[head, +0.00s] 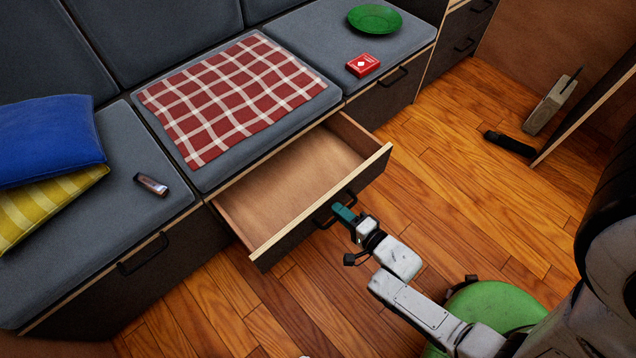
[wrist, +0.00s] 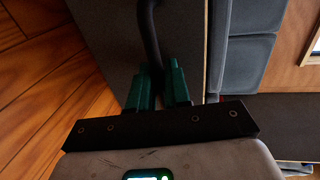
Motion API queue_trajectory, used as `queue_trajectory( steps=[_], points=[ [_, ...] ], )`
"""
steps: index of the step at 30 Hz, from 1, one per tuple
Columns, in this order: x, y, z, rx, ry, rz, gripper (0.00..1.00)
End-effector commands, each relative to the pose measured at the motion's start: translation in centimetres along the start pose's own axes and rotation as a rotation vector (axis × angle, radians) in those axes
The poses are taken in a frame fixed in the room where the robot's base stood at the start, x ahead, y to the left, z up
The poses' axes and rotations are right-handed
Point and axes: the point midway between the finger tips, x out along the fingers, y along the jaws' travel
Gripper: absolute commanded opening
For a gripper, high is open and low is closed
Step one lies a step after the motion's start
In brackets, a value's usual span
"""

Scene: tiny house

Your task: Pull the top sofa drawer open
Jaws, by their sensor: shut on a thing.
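The sofa drawer (head: 262,251) under the middle seat is pulled well out, and its empty wooden inside shows. Its black handle (head: 325,221) is on the dark front panel, and it also shows as a black bar in the wrist view (wrist: 149,35). My gripper (head: 344,212) is at this handle, with its green fingers shut on the bar. In the wrist view the fingers (wrist: 158,88) stand on either side of the handle's lower end. The fingertips are partly hidden in the head view.
Closed drawers with handles flank it, left (head: 143,254) and right (head: 389,82). A checked cloth (head: 235,95), a red card box (head: 363,65), a green plate (head: 375,18) and cushions (head: 48,140) lie on the sofa. Wooden floor (head: 440,190) is open to the right.

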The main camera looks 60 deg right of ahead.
Motion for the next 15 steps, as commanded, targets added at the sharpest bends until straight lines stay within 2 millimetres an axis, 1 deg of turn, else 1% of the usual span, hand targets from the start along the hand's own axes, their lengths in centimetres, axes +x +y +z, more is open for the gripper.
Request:
queue_trajectory(
  steps=[1, 3, 6, 9, 12, 15],
  points=[
    [-1.9, 0.2, 0.0, -0.001, -0.002, 0.006, 0.0],
    [-4.0, 0.7, 0.0, 0.0, -0.002, 0.006, 0.0],
    [-6.7, 1.3, 0.0, 0.0, -0.002, 0.005, 0.0],
    [-8.9, 1.8, 0.0, 0.0, -0.002, 0.004, 0.0],
    [-10.6, 2.2, 0.0, 0.0, -0.002, 0.003, 0.0],
    [-11.8, 2.4, 0.0, 0.0, -0.002, 0.002, 0.0]
  ],
)
